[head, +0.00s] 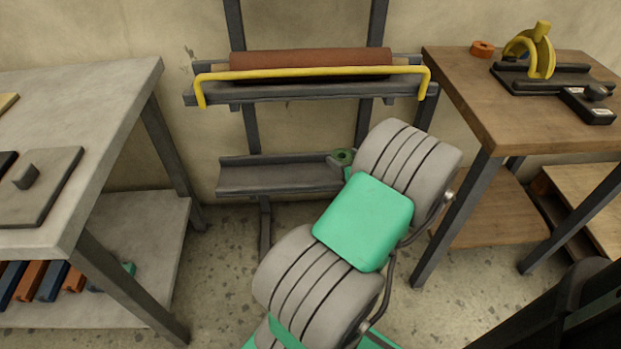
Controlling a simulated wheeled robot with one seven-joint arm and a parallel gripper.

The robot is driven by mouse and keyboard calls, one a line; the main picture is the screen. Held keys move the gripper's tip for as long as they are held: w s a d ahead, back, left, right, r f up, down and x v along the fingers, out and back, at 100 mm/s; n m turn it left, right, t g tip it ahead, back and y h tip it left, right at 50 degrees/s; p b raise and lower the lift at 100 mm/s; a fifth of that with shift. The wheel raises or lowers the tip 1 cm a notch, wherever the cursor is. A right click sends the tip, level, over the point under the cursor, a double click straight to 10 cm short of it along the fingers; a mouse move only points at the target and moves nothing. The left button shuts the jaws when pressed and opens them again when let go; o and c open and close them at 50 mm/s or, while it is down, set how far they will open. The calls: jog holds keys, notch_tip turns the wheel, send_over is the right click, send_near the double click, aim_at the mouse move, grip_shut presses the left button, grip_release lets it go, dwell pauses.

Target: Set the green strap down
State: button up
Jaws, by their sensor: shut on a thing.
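A small dark green coil, which looks like the green strap (343,156), shows at the right end of the lower grey shelf (270,180) of the rack. It is partly hidden behind my arm. I cannot tell whether it rests on the shelf or is held just above or in front of it. My arm, grey and light green, rises through the middle and hides the space behind it. My gripper's fingers are hidden behind the arm links.
A brown roll (310,60) lies on the upper rack shelf behind a yellow bar (310,72). A grey table (100,100) stands left. A wooden table (510,110) at right carries an orange ring (482,48) and a yellow-handled tool (542,55). Bare floor shows below the rack.

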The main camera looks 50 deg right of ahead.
jog(key=w+a+f+b, duration=0.1)
jog(key=w+f+b, duration=0.3)
jog(key=w, duration=0.6)
jog(key=b, duration=0.1)
send_over(304, 178)
notch_tip(304, 178, down, 6)
jog(key=shift+s+r, duration=0.1)
jog(key=shift+s, duration=0.05)
notch_tip(304, 178, down, 4)
jog(key=shift+d+r+b, duration=0.1)
jog(key=shift+r+b, duration=0.15)
jog(key=shift+b, duration=0.7)
jog(key=shift+r, duration=0.15)
jog(key=o, duration=1.4)
